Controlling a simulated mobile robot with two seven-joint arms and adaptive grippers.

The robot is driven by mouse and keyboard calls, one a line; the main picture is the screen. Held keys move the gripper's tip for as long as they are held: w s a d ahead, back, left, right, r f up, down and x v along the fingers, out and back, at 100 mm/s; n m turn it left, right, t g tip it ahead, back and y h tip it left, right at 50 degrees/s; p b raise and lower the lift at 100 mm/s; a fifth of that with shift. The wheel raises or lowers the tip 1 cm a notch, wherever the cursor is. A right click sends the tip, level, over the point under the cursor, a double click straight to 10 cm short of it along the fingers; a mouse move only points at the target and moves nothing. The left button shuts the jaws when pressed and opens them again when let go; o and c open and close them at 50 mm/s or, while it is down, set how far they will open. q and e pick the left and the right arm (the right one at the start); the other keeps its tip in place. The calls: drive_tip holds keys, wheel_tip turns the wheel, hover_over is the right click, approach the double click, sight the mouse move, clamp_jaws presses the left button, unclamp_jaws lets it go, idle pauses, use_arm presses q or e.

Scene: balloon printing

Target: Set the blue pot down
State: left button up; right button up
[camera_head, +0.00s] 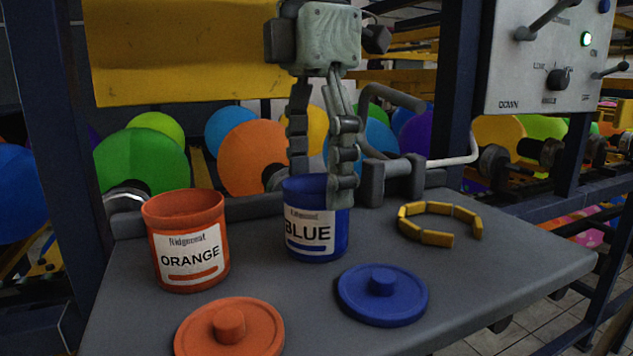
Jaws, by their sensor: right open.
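The blue pot (317,247), with a white label reading BLUE, stands upright on the grey table (480,285) near its back edge. Its top is open. My right gripper (320,188) points down from above at the pot's rim. Its fingers are apart. One finger reaches down at the pot's right front side, overlapping the rim and upper wall; the other ends near the back of the rim, its tip partly hidden. I cannot tell whether either finger touches the pot. The blue lid (382,302) lies flat in front of the pot, to the right. My left gripper is out of view.
An orange pot (185,277) stands open to the left, its orange lid (230,340) in front. A yellow segmented ring (427,238) with a gap lies to the right. A bent grey handle (392,97) rises behind the table. The table's right front is clear.

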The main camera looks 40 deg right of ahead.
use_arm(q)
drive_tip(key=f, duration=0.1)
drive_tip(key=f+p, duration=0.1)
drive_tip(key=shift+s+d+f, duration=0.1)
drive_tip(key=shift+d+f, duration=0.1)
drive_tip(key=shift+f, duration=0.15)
use_arm(e)
wheel_tip(320, 180, up, 11)
drive_tip(key=shift+f, duration=0.2)
